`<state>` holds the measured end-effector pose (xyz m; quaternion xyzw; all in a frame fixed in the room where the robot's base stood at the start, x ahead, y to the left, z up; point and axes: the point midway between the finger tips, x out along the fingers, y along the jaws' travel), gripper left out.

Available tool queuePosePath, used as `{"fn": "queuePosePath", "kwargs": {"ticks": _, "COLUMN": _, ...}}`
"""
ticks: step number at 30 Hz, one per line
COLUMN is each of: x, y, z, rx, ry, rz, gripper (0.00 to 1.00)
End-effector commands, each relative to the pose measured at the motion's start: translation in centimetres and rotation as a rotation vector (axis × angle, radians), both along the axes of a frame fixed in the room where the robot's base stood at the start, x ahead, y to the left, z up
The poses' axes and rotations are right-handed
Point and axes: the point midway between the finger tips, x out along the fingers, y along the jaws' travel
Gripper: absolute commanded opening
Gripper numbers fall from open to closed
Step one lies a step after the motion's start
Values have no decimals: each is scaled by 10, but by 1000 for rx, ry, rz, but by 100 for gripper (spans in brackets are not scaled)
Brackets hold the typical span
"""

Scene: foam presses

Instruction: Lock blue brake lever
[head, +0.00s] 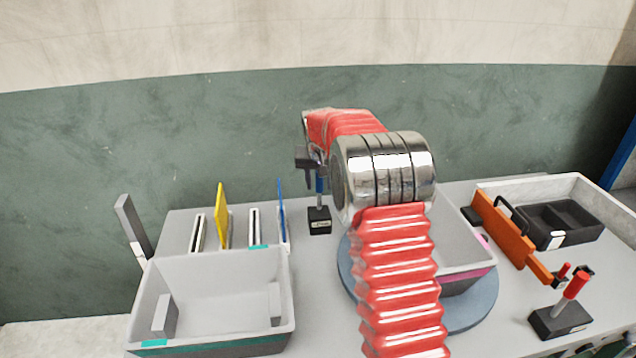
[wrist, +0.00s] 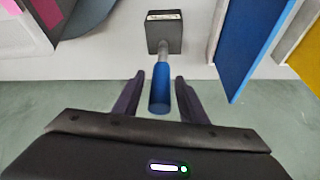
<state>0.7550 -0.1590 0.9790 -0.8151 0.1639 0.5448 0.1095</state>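The blue brake lever (wrist: 160,88) has a blue cylindrical grip on a metal rod, rising from a dark base (wrist: 164,32). In the head view, part of the blue grip (head: 320,183) shows above the black base (head: 319,222) at the back of the table, and the rest is hidden by my gripper. My gripper (wrist: 160,76) has one finger on each side of the grip, with a narrow gap visible on both sides. The fingers are open. In the head view my gripper (head: 308,160) is partly hidden behind my arm.
A blue panel (head: 282,210) and a yellow panel (head: 221,215) stand upright left of the lever. A grey bin (head: 285,310) is front left. A round turntable (head: 477,312) carries a grey box. A red-handled lever (head: 576,286) stands at right, near an orange piece (head: 505,235).

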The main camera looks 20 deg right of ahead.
Motion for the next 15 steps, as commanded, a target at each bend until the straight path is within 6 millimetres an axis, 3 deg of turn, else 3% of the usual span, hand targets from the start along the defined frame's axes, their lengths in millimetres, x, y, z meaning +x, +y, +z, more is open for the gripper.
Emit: {"fn": "queuePosePath", "kwargs": {"ticks": 15, "x": 0, "y": 0, "z": 0, "rx": 0, "ry": 0, "rz": 0, "gripper": 1}}
